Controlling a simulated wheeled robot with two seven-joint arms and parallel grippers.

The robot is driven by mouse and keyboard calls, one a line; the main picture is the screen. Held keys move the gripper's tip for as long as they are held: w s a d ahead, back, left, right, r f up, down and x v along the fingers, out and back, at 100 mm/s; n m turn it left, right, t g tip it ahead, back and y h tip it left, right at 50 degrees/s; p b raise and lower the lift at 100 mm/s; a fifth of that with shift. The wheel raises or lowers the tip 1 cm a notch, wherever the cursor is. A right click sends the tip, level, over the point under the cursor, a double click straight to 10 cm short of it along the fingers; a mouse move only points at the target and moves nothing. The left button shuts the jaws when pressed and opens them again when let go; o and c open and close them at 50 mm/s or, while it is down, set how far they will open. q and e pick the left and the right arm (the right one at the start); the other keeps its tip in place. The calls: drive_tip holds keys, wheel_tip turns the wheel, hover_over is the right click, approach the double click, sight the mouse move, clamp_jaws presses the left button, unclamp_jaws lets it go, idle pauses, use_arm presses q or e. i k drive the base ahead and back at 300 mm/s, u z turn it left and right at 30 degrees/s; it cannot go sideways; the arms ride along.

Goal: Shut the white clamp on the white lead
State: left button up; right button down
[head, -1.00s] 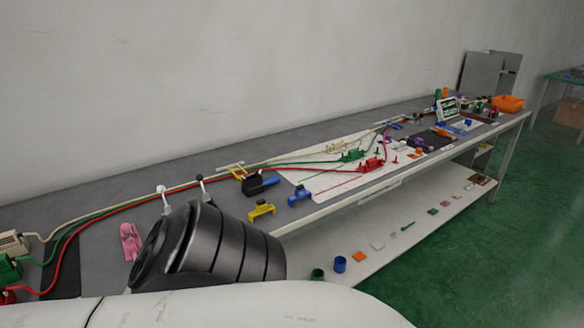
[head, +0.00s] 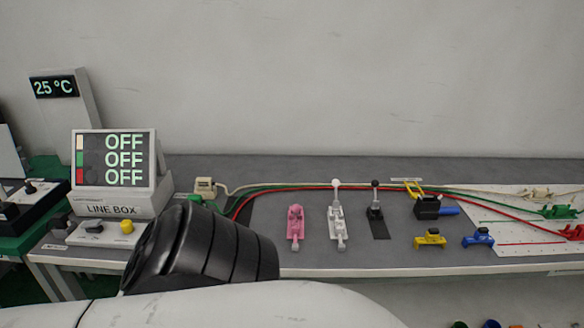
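The white clamp (head: 337,228) stands on the grey bench near the middle of the head view. Its lever stands upright, topped by a white ball knob (head: 336,183). The white lead (head: 260,185) is a cream cable from a cream plug (head: 205,187). It runs right along the bench with a green and a red lead, at the back of the clamps. I cannot tell whether it lies in the white clamp's jaw. Neither gripper is in view; only a black ribbed part and a white part of my own body show at the lower left and bottom.
A pink clamp (head: 295,226) stands left of the white one, a black lever clamp (head: 375,212) right. A line box (head: 112,205) reads OFF on three rows. Yellow (head: 430,240) and blue (head: 478,239) pieces sit farther right. Bench in front of the clamps is clear.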

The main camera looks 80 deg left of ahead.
sight(335, 184)
drive_tip(key=u, duration=2.3)
